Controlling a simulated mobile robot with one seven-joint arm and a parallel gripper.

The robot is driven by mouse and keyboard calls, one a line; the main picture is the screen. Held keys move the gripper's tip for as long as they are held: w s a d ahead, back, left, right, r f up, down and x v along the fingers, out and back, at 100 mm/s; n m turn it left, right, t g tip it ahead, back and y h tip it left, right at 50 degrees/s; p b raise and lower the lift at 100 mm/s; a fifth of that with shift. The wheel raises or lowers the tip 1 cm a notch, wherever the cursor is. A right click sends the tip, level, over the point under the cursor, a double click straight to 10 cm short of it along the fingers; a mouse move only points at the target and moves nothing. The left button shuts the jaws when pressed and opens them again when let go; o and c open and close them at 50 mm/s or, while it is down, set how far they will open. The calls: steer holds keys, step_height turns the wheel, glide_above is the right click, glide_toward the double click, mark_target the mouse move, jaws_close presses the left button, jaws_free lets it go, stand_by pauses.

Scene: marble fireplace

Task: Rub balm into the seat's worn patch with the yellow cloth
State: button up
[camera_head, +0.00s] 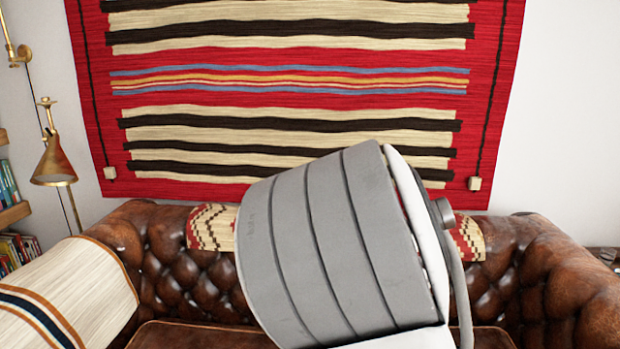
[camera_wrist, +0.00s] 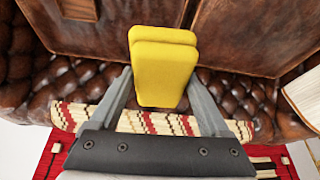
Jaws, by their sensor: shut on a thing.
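My gripper (camera_wrist: 160,72) is shut on a folded yellow cloth (camera_wrist: 163,85) in the wrist view, one finger on each side of it. The cloth is a thick pad, held over the sofa where the tufted back meets the seat; whether it touches leather I cannot tell. The brown leather seat (camera_wrist: 245,30) spans the top of the wrist view, and its edge shows low in the head view (camera_head: 180,335). The leather looks mottled, but I cannot make out a distinct worn patch or any balm. My arm hides the gripper and cloth in the head view.
A cream striped throw (camera_head: 65,300) covers the sofa's left arm. A patterned runner (camera_head: 212,228) lies over the tufted back (camera_head: 180,275). A red striped rug (camera_head: 290,55) hangs behind, with a brass lamp (camera_head: 54,165) at left. A small wooden item (camera_wrist: 78,9) lies on the seat.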

steer(key=r+p, duration=0.3)
steer(key=w+r+p, duration=0.1)
steer(key=r+p, duration=0.4)
steer(key=p, duration=0.1)
steer(key=shift+w+a+r+p, duration=0.1)
steer(key=shift+w+r+p, duration=0.1)
steer(key=shift+r+p, duration=0.2)
steer(key=shift+f, duration=0.1)
